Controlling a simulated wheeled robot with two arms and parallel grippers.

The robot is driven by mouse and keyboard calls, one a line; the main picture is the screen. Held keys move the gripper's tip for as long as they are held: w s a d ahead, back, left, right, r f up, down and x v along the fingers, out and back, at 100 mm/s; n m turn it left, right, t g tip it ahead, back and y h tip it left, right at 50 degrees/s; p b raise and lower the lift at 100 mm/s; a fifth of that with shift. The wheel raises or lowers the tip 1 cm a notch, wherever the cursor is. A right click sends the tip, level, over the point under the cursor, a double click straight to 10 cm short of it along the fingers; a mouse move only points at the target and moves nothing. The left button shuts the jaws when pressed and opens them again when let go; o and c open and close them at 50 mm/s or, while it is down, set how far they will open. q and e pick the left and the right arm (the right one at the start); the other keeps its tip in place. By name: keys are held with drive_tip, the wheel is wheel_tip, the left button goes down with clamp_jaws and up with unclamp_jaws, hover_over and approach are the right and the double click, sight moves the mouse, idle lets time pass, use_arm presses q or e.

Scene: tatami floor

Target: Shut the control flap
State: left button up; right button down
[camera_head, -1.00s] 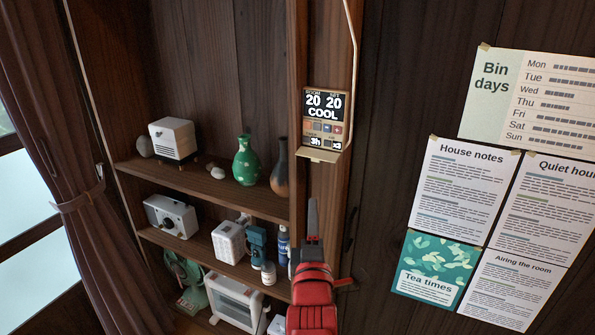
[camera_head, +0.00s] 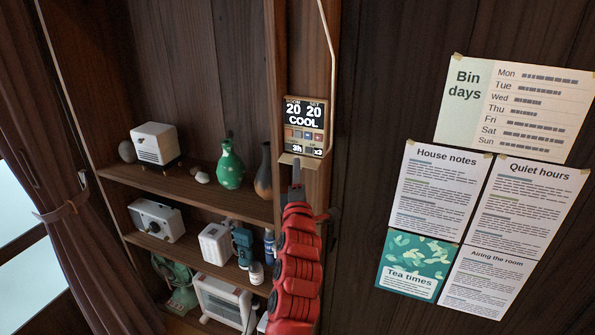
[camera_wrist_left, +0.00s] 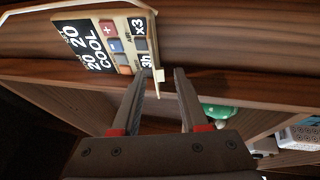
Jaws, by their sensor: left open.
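The control panel (camera_head: 305,125) is a small tan unit on the wooden post, with a dark display reading 20, 20 and COOL above small buttons. Its flap (camera_head: 289,158) is open and juts out from the bottom edge. My left gripper (camera_head: 297,172), on a red arm, is just below the flap and partly overlaps it. In the left wrist view the panel (camera_wrist_left: 104,46) appears turned sideways. The flap (camera_wrist_left: 161,95) shows as a thin strip between the fingertips of the open left gripper (camera_wrist_left: 160,76); I cannot tell whether they touch it. The right gripper is out of view.
Shelves at left hold a green vase (camera_head: 230,168), a dark vase (camera_head: 264,175), a white box-like device (camera_head: 155,143) and several other items. A pale cable (camera_head: 329,50) runs above the panel. Paper notices (camera_head: 438,190) hang on the wall at right.

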use_arm(q)
drive_tip(key=shift+w, duration=0.15)
clamp_jaws()
drive_tip(key=shift+f+b, duration=0.1)
drive_tip(key=shift+b, duration=0.35)
idle(0.5)
drive_tip(key=r+m+g+b, duration=0.1)
drive_tip(key=g+b, duration=0.1)
drive_tip(key=b, duration=0.1)
drive_tip(key=r+g+b, duration=0.1)
drive_tip(key=g+b, duration=0.1)
drive_tip(key=b, duration=0.1)
drive_tip(key=r+m+g+b, duration=0.1)
drive_tip(key=g+b, duration=0.1)
drive_tip(key=b, duration=0.1)
drive_tip(key=shift+s+r+m, duration=0.2)
drive_tip(key=shift+r+m, duration=0.1)
drive_tip(key=shift+g, duration=0.3)
idle(0.4)
